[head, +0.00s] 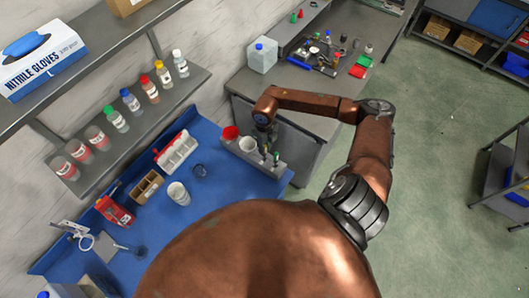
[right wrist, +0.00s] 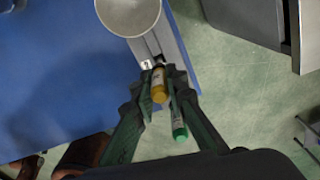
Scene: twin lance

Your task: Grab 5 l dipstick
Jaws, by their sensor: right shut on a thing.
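My right gripper (head: 268,140) is over the right end of the grey rack (head: 239,147) on the blue bench mat. In the right wrist view its fingertips (right wrist: 157,82) are closed around a slim stick with a yellow-orange top (right wrist: 158,88). A second slim stick with a green top (right wrist: 179,126) stands close by, beside the right finger; I cannot tell whether the finger touches it. It also shows as a green tip in the head view (head: 277,157). I cannot read which stick is the 5 l dipstick. My left gripper is out of view.
A white cup (head: 247,144) and a red cup (head: 230,132) sit in the rack, left of the gripper. A white beaker (head: 178,193) and a glass (head: 200,170) stand on the mat. A grey cabinet bench (head: 300,97) is behind; open floor lies to the right.

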